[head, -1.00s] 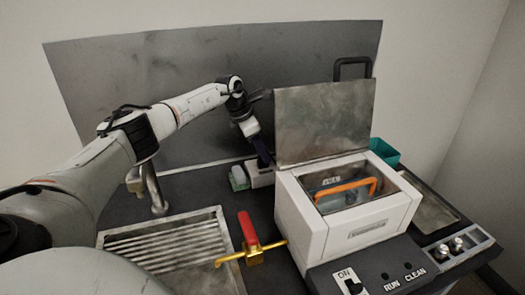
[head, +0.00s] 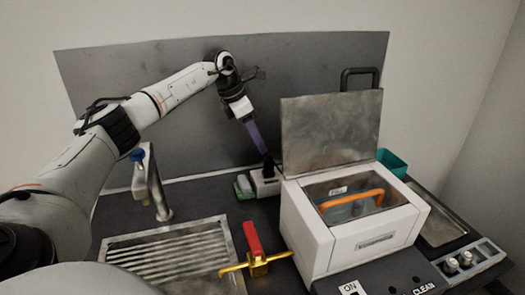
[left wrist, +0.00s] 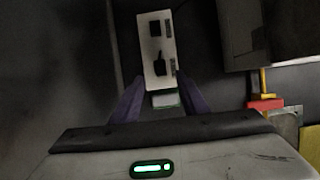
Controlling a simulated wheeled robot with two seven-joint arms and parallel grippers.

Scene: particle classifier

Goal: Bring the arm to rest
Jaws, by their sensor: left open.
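My left arm comes in from the left in the head view and bends down at the back of the counter. My left gripper (head: 264,158) points down with its purple fingers near a small white box (head: 264,182) on the counter. In the left wrist view my fingers (left wrist: 154,98) are spread apart, with the white box (left wrist: 155,45) seen beyond and between them. Nothing is clearly held. I cannot tell whether the fingers touch the box. My right gripper is not in view.
A white machine (head: 345,240) with its metal lid (head: 332,130) raised stands right of my gripper, an orange handle (head: 352,199) inside. A sink tray (head: 170,250), a faucet (head: 150,185) and a red-handled brass valve (head: 253,245) are in front. A teal bin (head: 392,163) is behind the machine.

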